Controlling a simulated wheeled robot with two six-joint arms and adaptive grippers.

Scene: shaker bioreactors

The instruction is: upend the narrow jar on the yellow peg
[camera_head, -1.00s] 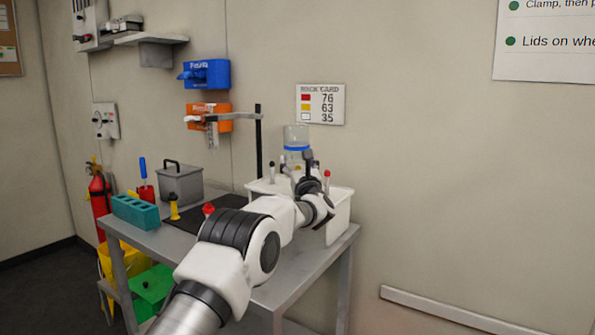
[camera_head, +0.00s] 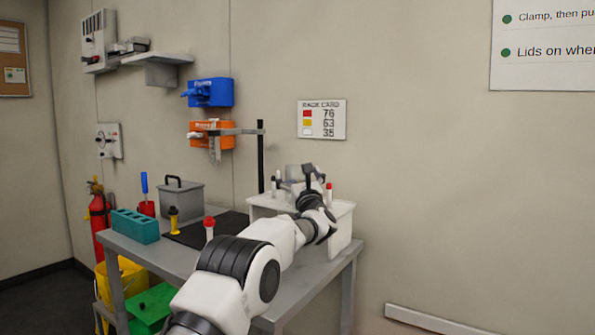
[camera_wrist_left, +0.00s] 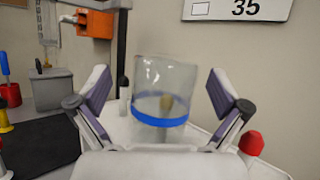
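The narrow jar (camera_wrist_left: 165,88) is clear with a blue band near its lower end. In the left wrist view it looks upright on its axis, mouth down, and slightly blurred. A yellowish peg (camera_wrist_left: 166,103) shows through the glass inside its lower part. My left gripper (camera_wrist_left: 158,76) is open, its fingers on either side of the jar with gaps to both. In the head view my left gripper (camera_head: 302,174) is over the white rack box (camera_head: 342,232) and largely hides the jar and yellow peg. My right gripper is not in view.
A stand with a dark post (camera_head: 260,155), a grey lidded box (camera_head: 180,195), a teal block (camera_head: 135,225) and a black mat (camera_head: 225,225) are to the left.

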